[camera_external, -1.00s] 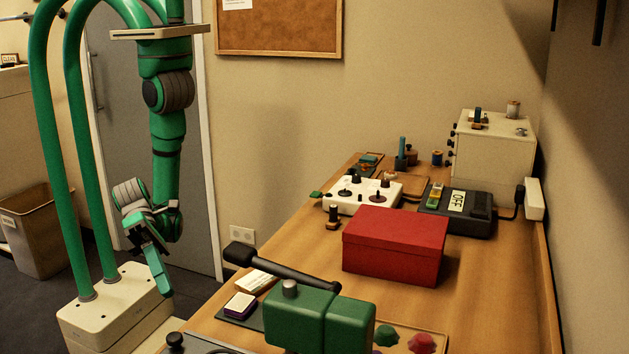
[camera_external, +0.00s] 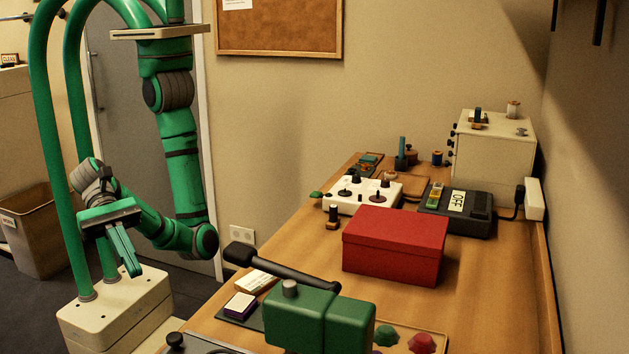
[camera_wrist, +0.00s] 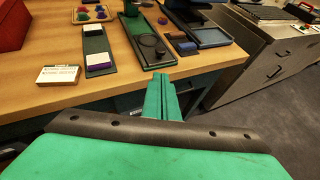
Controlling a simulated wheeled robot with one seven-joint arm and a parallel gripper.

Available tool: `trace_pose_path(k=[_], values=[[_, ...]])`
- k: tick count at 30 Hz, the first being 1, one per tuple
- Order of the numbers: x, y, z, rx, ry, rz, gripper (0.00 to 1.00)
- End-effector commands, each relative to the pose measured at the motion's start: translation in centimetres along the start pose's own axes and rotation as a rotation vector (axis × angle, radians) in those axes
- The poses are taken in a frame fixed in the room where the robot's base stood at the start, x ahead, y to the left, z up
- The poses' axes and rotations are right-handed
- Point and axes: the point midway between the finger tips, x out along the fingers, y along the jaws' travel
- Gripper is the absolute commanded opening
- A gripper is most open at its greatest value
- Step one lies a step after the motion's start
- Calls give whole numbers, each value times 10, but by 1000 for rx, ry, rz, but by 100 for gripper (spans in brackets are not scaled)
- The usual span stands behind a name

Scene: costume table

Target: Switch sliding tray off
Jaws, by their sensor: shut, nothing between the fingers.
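I cannot tell for sure which item is the sliding tray. My gripper (camera_external: 132,268) is shut and empty, left of the table and apart from everything on it. In the wrist view its green fingers (camera_wrist: 159,90) point toward the table's edge, and the black box is out of view.
A red box (camera_external: 395,245) stands mid-table, in front of the black box. A cream cabinet (camera_external: 494,145) stands at the back right. Dark trays (camera_wrist: 97,48) and a card (camera_wrist: 58,75) lie near the table edge.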

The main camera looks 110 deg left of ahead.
Motion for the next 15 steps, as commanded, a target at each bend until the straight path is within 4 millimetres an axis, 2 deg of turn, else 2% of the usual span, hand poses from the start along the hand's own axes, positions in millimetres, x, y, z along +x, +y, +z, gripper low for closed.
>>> trace_pose_path(k=[8,11,15], values=[[2,0,0,-2,1,0,0],[8,0,0,-2,2,1,0],[28,1,0,-3,2,4,0]])
